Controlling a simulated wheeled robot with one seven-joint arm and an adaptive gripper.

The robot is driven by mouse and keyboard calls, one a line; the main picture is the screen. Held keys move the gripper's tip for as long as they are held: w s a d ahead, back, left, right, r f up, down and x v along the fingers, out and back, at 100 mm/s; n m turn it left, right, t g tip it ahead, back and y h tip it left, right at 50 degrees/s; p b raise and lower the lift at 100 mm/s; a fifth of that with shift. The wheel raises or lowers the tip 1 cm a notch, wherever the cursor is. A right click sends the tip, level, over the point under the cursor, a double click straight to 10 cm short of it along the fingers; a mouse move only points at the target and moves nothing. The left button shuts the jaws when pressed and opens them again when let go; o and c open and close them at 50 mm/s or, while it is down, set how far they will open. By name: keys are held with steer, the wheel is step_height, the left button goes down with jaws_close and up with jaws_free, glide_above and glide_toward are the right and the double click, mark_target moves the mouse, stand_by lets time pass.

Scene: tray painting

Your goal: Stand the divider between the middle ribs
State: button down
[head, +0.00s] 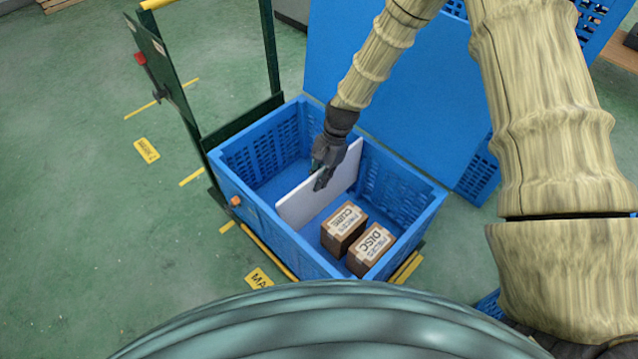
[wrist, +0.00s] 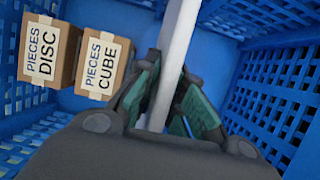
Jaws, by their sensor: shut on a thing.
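The divider (head: 299,207) is a thin white panel standing upright across the inside of the blue crate (head: 262,210). In the wrist view the divider (wrist: 179,40) runs away from me between my fingers. My gripper (head: 322,178) is shut on its top edge, near the middle of its length. It also shows in the wrist view (wrist: 172,105) with a green-padded finger on each side of the panel. The middle ribs on the crate walls cannot be made out, and the divider's bottom edge is not clearly seen.
Two brown boxes, marked CUBE (head: 344,229) and DISC (head: 370,249), stand in the crate on the divider's near-right side. The other side is empty. A green cart frame (head: 190,118) rises at the left, and a blue panel (head: 400,85) stands behind the crate.

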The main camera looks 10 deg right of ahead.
steer(key=shift+f, duration=0.1)
stand_by(0.5)
step_height(320, 180, down, 9)
steer(key=b, duration=1.5)
steer(key=shift+b, duration=0.3)
steer(key=shift+r, duration=0.2)
steer(key=shift+f+p, duration=0.35)
steer(key=shift+f, duration=0.25)
steer(key=c, duration=1.5)
jaws_free()
steer(key=shift+o, duration=0.2)
steer(key=v, duration=1.2)
step_height(320, 180, up, 16)
steer(key=p, duration=1.8)
glide_above(319, 198)
steer(key=w+d, duration=0.3)
steer(key=d, duration=0.1)
steer(key=shift+w+f, duration=0.1)
steer(key=shift+w, duration=0.1)
